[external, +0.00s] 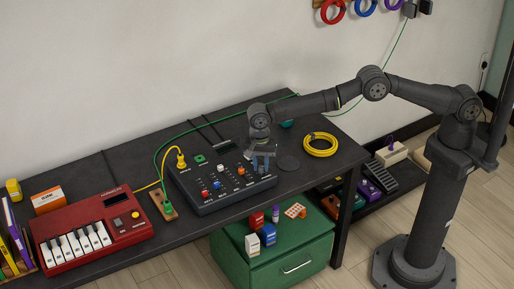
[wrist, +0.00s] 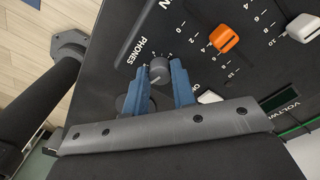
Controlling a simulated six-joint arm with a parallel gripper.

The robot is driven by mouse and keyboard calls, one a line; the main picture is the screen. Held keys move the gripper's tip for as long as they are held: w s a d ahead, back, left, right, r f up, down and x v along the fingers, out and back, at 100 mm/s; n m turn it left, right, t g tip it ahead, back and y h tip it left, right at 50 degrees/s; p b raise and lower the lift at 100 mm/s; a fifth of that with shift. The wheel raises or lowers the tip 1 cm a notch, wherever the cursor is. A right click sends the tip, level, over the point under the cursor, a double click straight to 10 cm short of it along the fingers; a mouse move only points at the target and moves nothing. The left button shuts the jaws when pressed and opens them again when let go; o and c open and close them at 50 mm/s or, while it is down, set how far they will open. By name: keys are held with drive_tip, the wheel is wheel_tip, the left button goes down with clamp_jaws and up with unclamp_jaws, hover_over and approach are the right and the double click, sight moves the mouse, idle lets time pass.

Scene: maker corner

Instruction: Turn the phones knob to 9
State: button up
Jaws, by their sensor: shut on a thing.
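The phones knob (wrist: 159,70) is a small dark grey round knob beside the printed word PHONES in the wrist view. My gripper (wrist: 160,80) has blue fingers, one on each side of the knob, and is shut on it. In the external view my gripper (external: 263,160) reaches down onto the right part of the dark mixer (external: 228,203). There the knob is hidden by the fingers. The scale marks around the knob are too small and partly covered, so I cannot tell its setting.
An orange slider (wrist: 224,39) and a white slider (wrist: 302,28) are near the knob. A red keyboard (external: 92,226) stands left of the mixer. A yellow cable coil (external: 320,145) lies to the right. Green and yellow cables run behind and beside the mixer.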

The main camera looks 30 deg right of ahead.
sight(260, 167)
drive_tip(key=shift+m, duration=1.6)
drive_tip(key=o, duration=1)
drive_tip(key=r, duration=1.2)
drive_tip(key=shift+w+a, duration=0.15)
drive_tip(key=shift+w, duration=0.05)
wheel_tip(260, 167, down, 12)
drive_tip(key=shift+s, duration=0.15)
